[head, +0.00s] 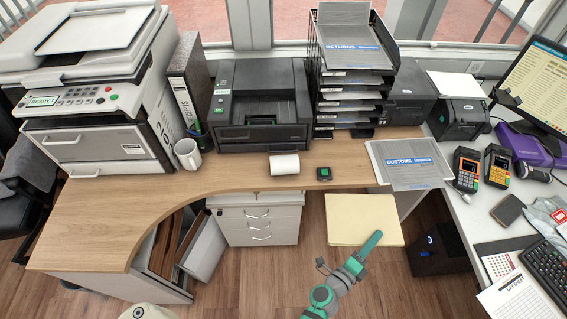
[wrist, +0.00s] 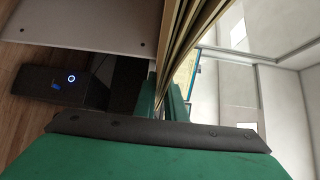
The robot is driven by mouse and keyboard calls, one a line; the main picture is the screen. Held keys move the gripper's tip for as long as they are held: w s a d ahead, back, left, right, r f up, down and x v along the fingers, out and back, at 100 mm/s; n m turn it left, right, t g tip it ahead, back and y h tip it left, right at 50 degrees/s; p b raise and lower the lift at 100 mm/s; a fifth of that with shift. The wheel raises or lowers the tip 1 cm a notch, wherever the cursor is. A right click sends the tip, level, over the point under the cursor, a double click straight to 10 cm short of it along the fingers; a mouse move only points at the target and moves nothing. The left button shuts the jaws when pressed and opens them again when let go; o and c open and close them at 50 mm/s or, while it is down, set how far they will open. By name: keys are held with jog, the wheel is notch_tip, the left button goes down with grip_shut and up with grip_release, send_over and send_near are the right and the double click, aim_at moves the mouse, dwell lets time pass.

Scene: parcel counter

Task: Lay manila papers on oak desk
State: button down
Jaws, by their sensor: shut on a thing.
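The manila papers (head: 365,222) are a pale yellow, flat stack in the head view, in front of the oak desk (head: 120,205) and apart from its top. My gripper (head: 371,242) is shut on their near right edge. In the wrist view, tan layers (wrist: 196,35) show nearly edge-on, running up from between my green fingers (wrist: 170,98). The oak desk is L-shaped, with its front edge just beyond the papers.
The left part of the desktop is bare. A black computer tower (head: 437,249) stands below right.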

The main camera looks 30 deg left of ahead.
jog(key=shift+m+h, duration=0.5)
jog(key=shift+h, duration=0.1)
jog(key=r, duration=0.5)
jog(key=w+d+r, duration=0.1)
jog(key=r, duration=0.2)
jog(key=shift+r, duration=0.15)
jog(key=a+r+n+y, duration=0.1)
jog(key=a+r+y, duration=0.1)
jog(key=r, duration=0.5)
jog(key=shift+s+a+r+n, duration=0.2)
jog(key=shift+a+r+n, duration=0.15)
jog(key=shift+a, duration=0.4)
jog(key=shift+w, duration=0.1)
send_over(378, 199)
notch_tip(378, 199, down, 10)
jog(key=shift+d+f, duration=0.1)
jog(key=shift+f, duration=1.45)
